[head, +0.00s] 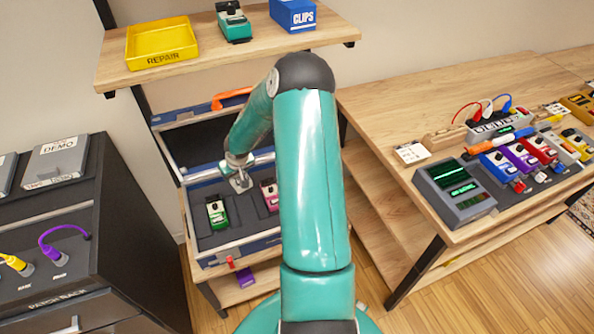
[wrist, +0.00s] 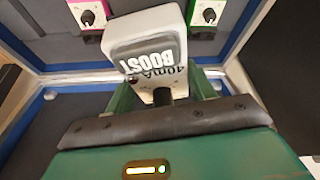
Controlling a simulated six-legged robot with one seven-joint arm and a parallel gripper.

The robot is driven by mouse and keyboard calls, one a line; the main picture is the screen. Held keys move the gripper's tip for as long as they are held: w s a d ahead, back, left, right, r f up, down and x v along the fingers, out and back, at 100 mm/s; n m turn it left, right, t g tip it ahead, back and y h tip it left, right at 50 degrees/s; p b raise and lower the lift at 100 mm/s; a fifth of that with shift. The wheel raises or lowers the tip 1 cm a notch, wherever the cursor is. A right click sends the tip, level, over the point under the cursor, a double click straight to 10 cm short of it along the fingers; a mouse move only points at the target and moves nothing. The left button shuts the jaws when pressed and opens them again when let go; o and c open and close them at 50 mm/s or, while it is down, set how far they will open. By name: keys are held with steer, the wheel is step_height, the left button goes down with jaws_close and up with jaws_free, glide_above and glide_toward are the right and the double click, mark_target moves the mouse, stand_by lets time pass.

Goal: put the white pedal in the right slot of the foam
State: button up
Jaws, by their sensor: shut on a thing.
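The white pedal, labelled BOOST, is in my gripper; it shows large in the wrist view (wrist: 150,50) and small in the head view (head: 241,184). My gripper (head: 238,172) is shut on it and holds it over the open case, with green fingers on both sides of the pedal in the wrist view (wrist: 163,92). The dark foam (head: 232,233) lines the case. A green pedal (head: 217,213) sits in it at the left and a magenta pedal (head: 269,195) at the right. My arm hides the case's right end, and I cannot make out the slot edges.
The blue case (head: 255,246) stands on a low shelf. Above it, a wooden shelf (head: 330,37) holds a yellow REPAIR tray (head: 160,45), a teal pedal (head: 234,24) and a blue CLIPS box (head: 293,15). A dark cabinet (head: 120,230) is at left; a bench with several pedals (head: 520,160) is at right.

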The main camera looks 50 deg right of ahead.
steer(key=s+d+f+m, duration=0.1)
steer(key=s+d+f, duration=0.4)
steer(key=d, duration=0.4)
steer(key=s+d+f+m, duration=0.2)
steer(key=s+d, duration=0.5)
steer(key=d, duration=0.3)
steer(key=shift+h, duration=0.5)
steer(key=shift+s+f, duration=0.15)
steer(key=shift+f, duration=3.5)
steer(key=shift+s, duration=0.1)
steer(key=shift+a+f, duration=0.15)
steer(key=shift+f, duration=0.7)
